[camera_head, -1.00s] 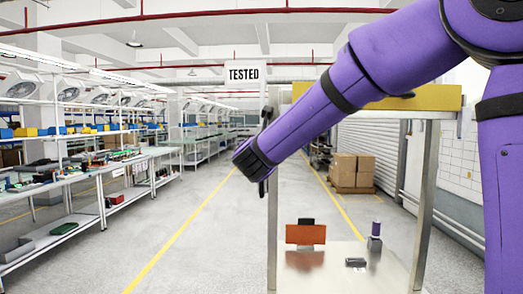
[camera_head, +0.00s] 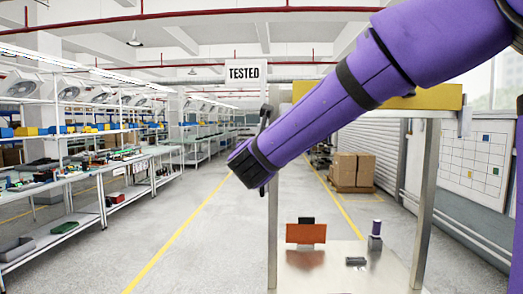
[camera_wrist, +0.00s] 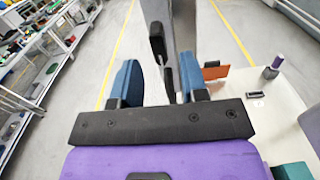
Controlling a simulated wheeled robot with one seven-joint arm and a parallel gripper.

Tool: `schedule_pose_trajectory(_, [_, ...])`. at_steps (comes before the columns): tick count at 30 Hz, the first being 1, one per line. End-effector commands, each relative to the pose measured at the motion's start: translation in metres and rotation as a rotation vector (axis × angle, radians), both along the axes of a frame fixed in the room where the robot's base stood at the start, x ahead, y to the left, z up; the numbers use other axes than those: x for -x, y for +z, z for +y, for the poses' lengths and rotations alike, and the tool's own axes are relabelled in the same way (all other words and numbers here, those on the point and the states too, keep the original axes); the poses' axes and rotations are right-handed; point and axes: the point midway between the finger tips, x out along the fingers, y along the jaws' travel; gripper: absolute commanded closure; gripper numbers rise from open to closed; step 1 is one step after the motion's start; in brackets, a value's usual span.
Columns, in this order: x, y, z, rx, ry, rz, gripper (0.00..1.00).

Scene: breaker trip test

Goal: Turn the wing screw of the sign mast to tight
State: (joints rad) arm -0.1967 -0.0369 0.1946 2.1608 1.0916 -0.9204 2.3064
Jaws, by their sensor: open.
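The white "TESTED" sign (camera_head: 245,72) hangs upright at the top of the mast, by the left metal post of a bench. A dark part (camera_head: 265,113) stands against that post, just above the end of my arm; I cannot tell if it is the wing screw. In the wrist view a black, elongated wing-like piece (camera_wrist: 157,40) shows beside the grey post, beyond the fingers. My gripper (camera_wrist: 164,88) is open, its blue fingers apart on either side of the line to this piece. I see no contact. In the head view my arm hides the fingers' surroundings.
The bench top (camera_head: 335,272) carries an orange plate (camera_head: 306,233), a small dark block (camera_head: 356,261) and a purple-capped item (camera_head: 376,229). A yellow beam (camera_head: 425,97) crosses above. Shelves line the left; the aisle floor is clear. Cardboard boxes (camera_head: 350,170) stand behind.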

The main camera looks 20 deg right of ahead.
Motion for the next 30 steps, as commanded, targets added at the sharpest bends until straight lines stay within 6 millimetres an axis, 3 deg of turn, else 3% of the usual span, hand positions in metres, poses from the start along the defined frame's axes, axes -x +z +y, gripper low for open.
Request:
schedule_pose_trajectory(6, [0.036,0.000,0.015,0.000,0.002,0.000,0.60])
schedule_pose_trajectory(12, [0.052,0.000,0.022,-0.001,0.001,0.001,0.60])
schedule_pose_trajectory(30, [0.056,0.001,0.023,0.033,0.022,0.017,0.60])
